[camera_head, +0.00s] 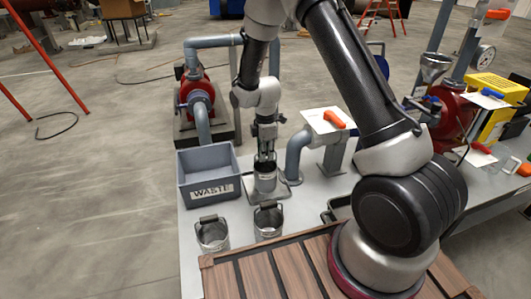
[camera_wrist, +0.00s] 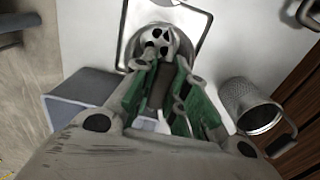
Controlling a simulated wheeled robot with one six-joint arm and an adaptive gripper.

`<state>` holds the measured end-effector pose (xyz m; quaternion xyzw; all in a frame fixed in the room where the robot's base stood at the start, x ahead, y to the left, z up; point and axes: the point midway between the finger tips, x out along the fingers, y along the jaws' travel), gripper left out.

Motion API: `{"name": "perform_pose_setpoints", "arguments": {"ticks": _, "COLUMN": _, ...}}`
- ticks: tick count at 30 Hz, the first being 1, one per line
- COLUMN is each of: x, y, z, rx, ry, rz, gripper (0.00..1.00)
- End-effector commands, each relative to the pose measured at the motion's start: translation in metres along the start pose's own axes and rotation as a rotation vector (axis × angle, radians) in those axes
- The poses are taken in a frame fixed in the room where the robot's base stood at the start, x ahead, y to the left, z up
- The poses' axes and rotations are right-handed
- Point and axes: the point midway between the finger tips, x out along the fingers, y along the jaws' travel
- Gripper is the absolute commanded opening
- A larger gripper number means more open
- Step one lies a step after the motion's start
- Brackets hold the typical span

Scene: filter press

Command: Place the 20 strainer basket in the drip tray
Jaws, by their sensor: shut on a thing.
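My gripper (camera_head: 265,157) points down at the middle of the table, at the top of a grey metal cylinder (camera_head: 265,181). In the wrist view its green-padded fingers (camera_wrist: 160,85) are closed together around a part that looks like a strainer basket's handle, mostly hidden. A round metal part with dark holes (camera_wrist: 155,42) shows just beyond the fingertips, above a pale rimmed square plate (camera_wrist: 194,22). I cannot tell whether this plate is the drip tray. Two other strainer baskets (camera_head: 212,236) (camera_head: 268,223) with handles stand upright nearer the front; one shows in the wrist view (camera_wrist: 247,103). No number is readable.
A grey bin marked WASTE (camera_head: 208,185) stands close left of the gripper. A grey pipe (camera_head: 297,155) with an orange-handled valve (camera_head: 334,119) is close on the right. A brown slatted surface (camera_head: 262,275) lies in front. A red pump (camera_head: 197,92) stands behind.

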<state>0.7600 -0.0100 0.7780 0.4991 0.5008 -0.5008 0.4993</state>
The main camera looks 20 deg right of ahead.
Motion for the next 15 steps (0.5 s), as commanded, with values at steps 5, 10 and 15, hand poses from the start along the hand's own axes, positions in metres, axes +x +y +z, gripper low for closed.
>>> {"name": "perform_pose_setpoints", "arguments": {"ticks": 5, "x": 0.0002, "y": 0.0, "z": 0.0, "rx": 0.0, "ry": 0.0, "rz": 0.0, "gripper": 0.36}}
{"name": "perform_pose_setpoints", "arguments": {"ticks": 10, "x": 0.0001, "y": 0.0, "z": 0.0, "rx": 0.0, "ry": 0.0, "rz": 0.0, "gripper": 0.36}}
{"name": "perform_pose_setpoints", "arguments": {"ticks": 15, "x": -0.0051, "y": 0.0005, "z": -0.0001, "rx": 0.0, "ry": 0.001, "rz": 0.002, "gripper": 0.36}}
